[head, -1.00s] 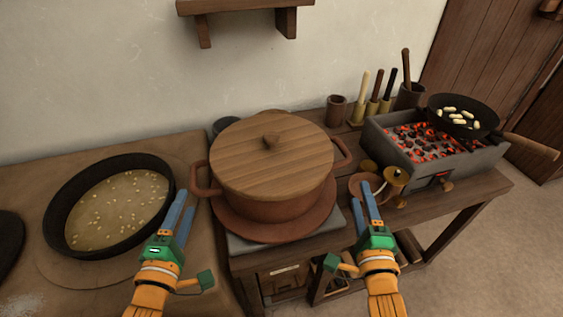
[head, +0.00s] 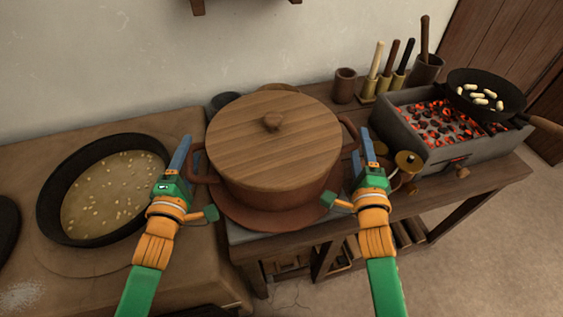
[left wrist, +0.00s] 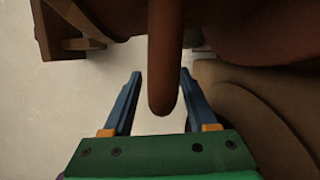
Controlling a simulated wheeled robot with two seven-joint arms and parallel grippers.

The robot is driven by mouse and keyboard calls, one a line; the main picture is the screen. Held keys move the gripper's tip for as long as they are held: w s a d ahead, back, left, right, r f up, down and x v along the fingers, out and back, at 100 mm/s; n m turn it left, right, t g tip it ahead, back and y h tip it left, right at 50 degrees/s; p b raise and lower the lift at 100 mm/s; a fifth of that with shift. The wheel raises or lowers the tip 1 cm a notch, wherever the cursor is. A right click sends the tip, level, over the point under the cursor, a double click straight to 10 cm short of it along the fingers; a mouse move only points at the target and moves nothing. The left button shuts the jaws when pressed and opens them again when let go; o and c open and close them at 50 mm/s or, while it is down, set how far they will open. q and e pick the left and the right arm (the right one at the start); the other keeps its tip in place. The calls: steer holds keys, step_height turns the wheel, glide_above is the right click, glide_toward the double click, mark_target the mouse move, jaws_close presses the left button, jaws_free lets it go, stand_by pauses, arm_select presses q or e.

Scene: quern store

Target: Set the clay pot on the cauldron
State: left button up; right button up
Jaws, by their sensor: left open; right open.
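The clay pot (head: 275,194) is reddish brown, has two side handles and wears a round wooden lid (head: 255,145). It stands upright on a round clay dish (head: 250,219) in the middle of the head view. The cauldron (head: 147,139), a wide black-rimmed vessel with grainy pale liquid, is to its left. My left gripper (head: 184,155) is open at the pot's left handle (head: 205,172); in the left wrist view the handle (left wrist: 165,65) hangs between the spread fingers. My right gripper (head: 369,155) is open beside the right handle (head: 351,134); whether it straddles the handle is unclear.
A brazier with glowing coals (head: 447,125) and a black pan (head: 486,96) stand at the right. A brass-coloured balance-like piece (head: 408,162) is close to my right gripper. Upright wooden-handled tools and cups line the wall. A shelf (head: 245,4) hangs above.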

arm_select(q)
steer(key=shift+w+d+r, duration=0.15)
steer(key=shift+d, duration=0.1)
arm_select(e)
steer(key=shift+w+d+r, duration=0.1)
steer(key=shift+w+d, duration=0.05)
steer(key=shift+d, duration=0.1)
arm_select(q)
steer(key=shift+w+a, duration=0.2)
steer(key=shift+w, duration=0.05)
steer(key=shift+c, duration=0.2)
arm_select(e)
steer(key=shift+w+a, duration=0.2)
steer(key=shift+c, duration=0.2)
arm_select(q)
steer(key=shift+w, duration=0.1)
steer(key=c, duration=0.7)
arm_select(e)
steer(key=shift+w, duration=0.1)
steer(key=c, duration=0.7)
arm_select(q)
steer(key=shift+w, duration=0.1)
jaws_close()
arm_select(e)
jaws_close()
arm_select(q)
steer(key=shift+a, duration=0.1)
arm_select(e)
steer(key=shift+w+a, duration=0.1)
